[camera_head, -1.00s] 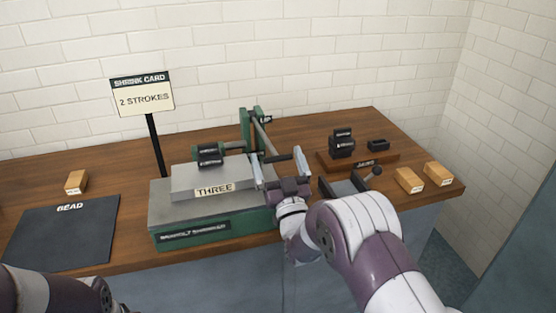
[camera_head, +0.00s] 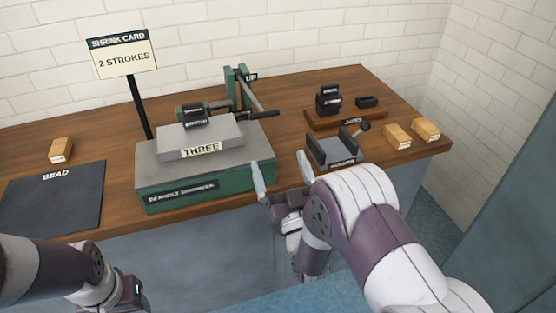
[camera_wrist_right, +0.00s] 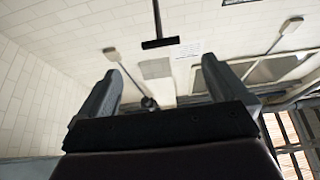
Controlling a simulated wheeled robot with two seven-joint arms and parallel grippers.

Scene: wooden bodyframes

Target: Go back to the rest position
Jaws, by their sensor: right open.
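My right gripper (camera_head: 281,174) is open and empty in the head view. Its two fingers point up, apart from each other, in front of the bench's front edge and to the right of the green shrinker machine (camera_head: 215,187). In the right wrist view its spread fingers (camera_wrist_right: 160,85) have nothing between them, with the room's upper part beyond. My left arm is at the lower left of the head view. Only a dark piece of its left gripper (camera_head: 131,290) shows, low in front of the bench, so its jaws cannot be judged.
The wooden bench (camera_head: 290,141) carries the machine, a dark BEAD mat (camera_head: 52,200), small wooden blocks (camera_head: 397,135), a dark open-topped holder (camera_head: 335,148) and a board with black dies (camera_head: 345,119). A "2 STROKES" sign (camera_head: 124,56) stands behind. Floor (camera_head: 330,298) shows in front.

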